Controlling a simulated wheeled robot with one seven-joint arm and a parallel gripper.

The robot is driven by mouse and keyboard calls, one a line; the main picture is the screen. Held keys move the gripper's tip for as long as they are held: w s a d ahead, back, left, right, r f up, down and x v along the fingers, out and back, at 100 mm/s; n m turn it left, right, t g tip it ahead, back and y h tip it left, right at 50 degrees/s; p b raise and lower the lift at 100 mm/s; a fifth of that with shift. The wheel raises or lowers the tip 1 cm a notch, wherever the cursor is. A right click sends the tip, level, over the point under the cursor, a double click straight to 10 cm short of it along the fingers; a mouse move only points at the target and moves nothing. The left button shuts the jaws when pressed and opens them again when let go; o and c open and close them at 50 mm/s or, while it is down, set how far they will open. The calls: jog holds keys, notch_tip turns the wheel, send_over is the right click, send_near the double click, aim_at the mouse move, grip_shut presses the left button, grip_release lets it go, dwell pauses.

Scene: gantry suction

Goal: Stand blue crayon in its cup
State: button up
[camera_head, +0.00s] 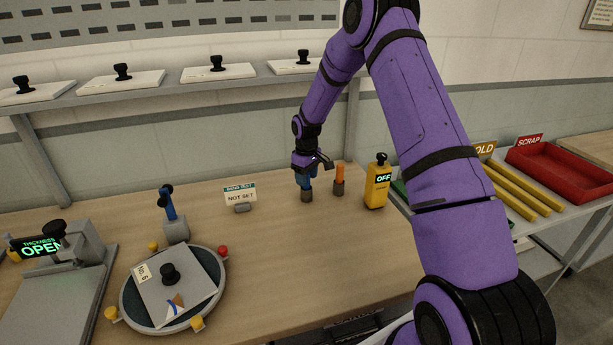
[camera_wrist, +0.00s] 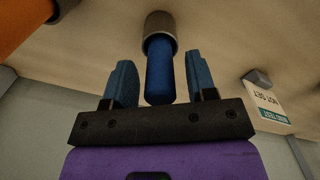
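The blue crayon (camera_wrist: 161,72) stands in a small grey cup (camera_wrist: 160,28), its lower end inside the cup, seen in the wrist view. The cup also shows on the bench in the head view (camera_head: 306,196). My gripper (camera_head: 306,178) is above this cup, pointing down. Its two blue fingers are apart, one on each side of the crayon, with a visible gap on both sides in the wrist view. In the head view the fingers mostly hide the crayon.
An orange crayon (camera_head: 339,173) stands in a second grey cup (camera_head: 338,189) just to the right. A yellow device reading OFF (camera_head: 377,186) stands beyond it. A NOT SET sign (camera_head: 240,196) is to the left.

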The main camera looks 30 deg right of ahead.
notch_tip(320, 180, up, 8)
jog(key=shift+f, duration=0.1)
jog(key=s+a+r+m+t+h, duration=0.1)
jog(key=s+a+r, duration=0.3)
jog(key=s+r, duration=0.65)
jog(key=s+a+r+m+t, duration=0.1)
jog(key=s+a+r+t, duration=0.15)
jog(key=s+r, duration=0.85)
jog(key=s+a+r+m+t, duration=0.1)
jog(key=s+a+r, duration=0.1)
jog(key=s, duration=0.9)
jog(key=s+a+r+m+y, duration=0.1)
jog(key=s+r, duration=0.3)
jog(key=s, duration=0.6)
jog(key=shift+s+a+r+m+t, duration=0.25)
jog(key=shift+s+a+m+t, duration=0.15)
jog(key=shift+a, duration=0.15)
